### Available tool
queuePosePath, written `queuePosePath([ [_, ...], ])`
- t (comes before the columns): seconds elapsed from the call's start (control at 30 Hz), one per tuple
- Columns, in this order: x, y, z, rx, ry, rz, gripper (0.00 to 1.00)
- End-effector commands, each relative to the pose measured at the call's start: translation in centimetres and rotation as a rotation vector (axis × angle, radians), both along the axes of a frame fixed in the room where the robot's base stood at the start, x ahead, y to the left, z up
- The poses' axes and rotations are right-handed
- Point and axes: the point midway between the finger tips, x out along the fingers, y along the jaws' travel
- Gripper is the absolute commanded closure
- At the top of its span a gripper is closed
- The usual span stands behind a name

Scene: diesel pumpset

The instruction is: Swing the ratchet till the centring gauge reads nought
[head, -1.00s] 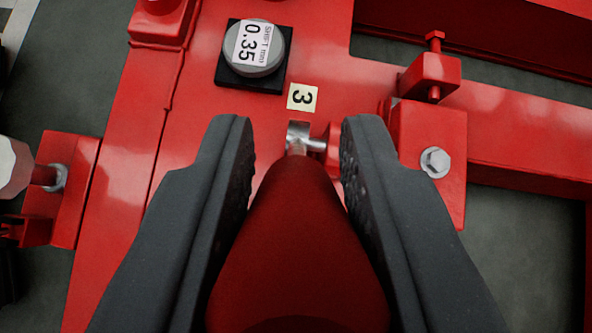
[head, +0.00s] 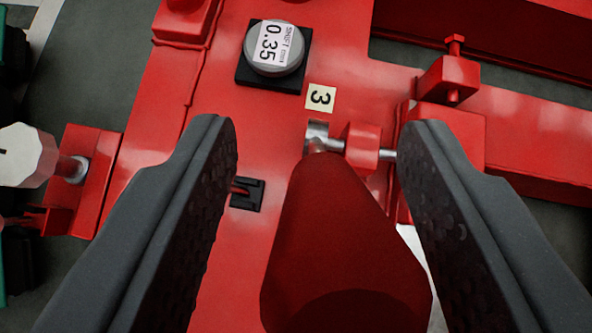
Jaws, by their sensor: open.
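The gauge (head: 275,48) is a round grey dial on a black square base at the upper middle. Its label reads "SHIFT mm 0.35". The ratchet has a thick red handle (head: 345,240) that widens toward me and a silver head (head: 317,132) at its far end. The head meets a silver screw (head: 388,155) that passes through a red block (head: 361,148). My gripper (head: 323,128) is open, with one dark finger on each side of the handle. Gaps show between the handle and both fingers.
A red bracket with an upright bolt (head: 453,75) stands to the right. A small black fitting (head: 247,194) shows beside the left finger. A white, many-sided knob (head: 22,155) is at far left.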

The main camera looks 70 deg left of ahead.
Motion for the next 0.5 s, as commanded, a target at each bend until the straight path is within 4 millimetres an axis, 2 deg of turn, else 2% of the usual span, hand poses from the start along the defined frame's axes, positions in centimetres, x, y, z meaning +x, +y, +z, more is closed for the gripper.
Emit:
queuePosePath([
  [0.17,-0.4,-1.5,1.5,-0.002,-0.001,-0.002,0.55],
  [0.5,-2.1,-6.5,5.8,-0.002,-0.001,-0.004,0.55],
])
